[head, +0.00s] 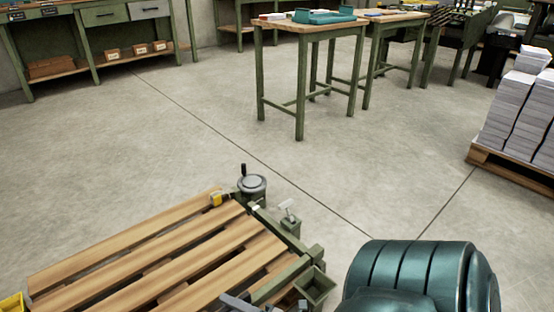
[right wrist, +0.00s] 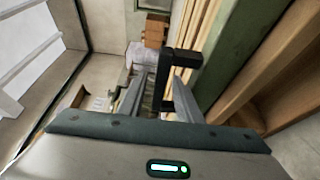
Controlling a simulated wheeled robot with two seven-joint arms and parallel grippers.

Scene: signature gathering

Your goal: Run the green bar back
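A slatted wooden bench (head: 150,255) stands at the lower left in the head view. A green bar (head: 280,282) lies across its right end, and a grey handwheel (head: 252,184) with a dark knob sits at its far corner. My right gripper (head: 238,303) shows only in part at the bottom edge. In the right wrist view its two grey fingers (right wrist: 158,92) are apart. A black bracket-like handle (right wrist: 185,57) stands between or just beyond them, nearer the right finger; I cannot tell whether they touch. A green surface (right wrist: 238,55) runs close on the right. My left gripper is not in view.
Work tables (head: 305,40) stand at the back. A pallet (head: 510,166) of paper stacks is at the right. The floor between is clear.

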